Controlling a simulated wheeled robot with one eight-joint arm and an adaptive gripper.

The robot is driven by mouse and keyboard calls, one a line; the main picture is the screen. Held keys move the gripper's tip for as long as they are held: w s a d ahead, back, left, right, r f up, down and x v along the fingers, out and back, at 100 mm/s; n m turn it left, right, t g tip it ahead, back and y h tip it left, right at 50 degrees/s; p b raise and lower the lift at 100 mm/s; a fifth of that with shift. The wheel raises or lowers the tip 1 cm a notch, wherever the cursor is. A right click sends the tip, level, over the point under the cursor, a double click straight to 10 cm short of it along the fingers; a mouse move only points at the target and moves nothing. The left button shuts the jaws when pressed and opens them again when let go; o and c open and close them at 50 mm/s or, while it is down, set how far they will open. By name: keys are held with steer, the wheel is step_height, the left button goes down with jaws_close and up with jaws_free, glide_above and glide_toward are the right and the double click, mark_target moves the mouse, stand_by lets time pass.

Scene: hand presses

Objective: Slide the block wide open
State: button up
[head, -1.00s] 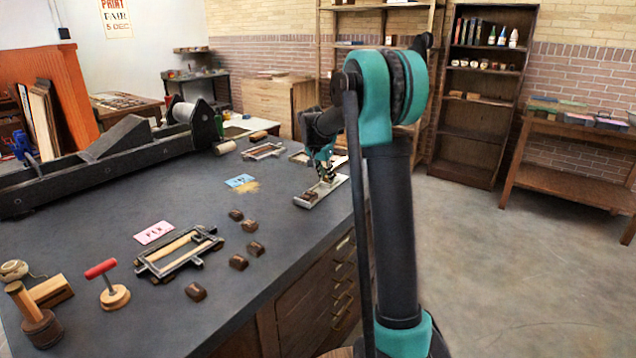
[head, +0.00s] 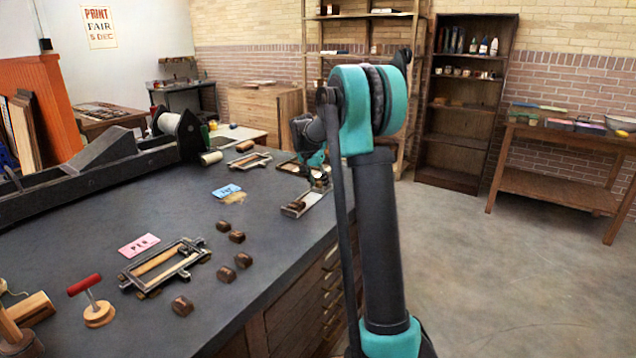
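A small brown block (head: 293,207) sits near the close end of a narrow light metal tray or rail (head: 311,200) at the right edge of the dark worktop. I take it for the block, though it is small and partly unclear. My gripper (head: 320,184) hangs low over the far part of that rail, beyond the brown block. Its fingers are tiny and dark here, and I cannot tell whether they are apart, closed or touching anything. My own arm hides part of the bench edge beside it.
A metal-and-wood frame (head: 165,265) and several loose brown blocks (head: 226,226) lie nearer on the dark worktop (head: 220,300). A pink card (head: 139,245), a blue card (head: 227,191) and a red-handled tool (head: 95,302) are also there. Open floor lies right of the bench.

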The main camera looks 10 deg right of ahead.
steer(key=v, duration=1.2)
steer(key=shift+s, duration=0.15)
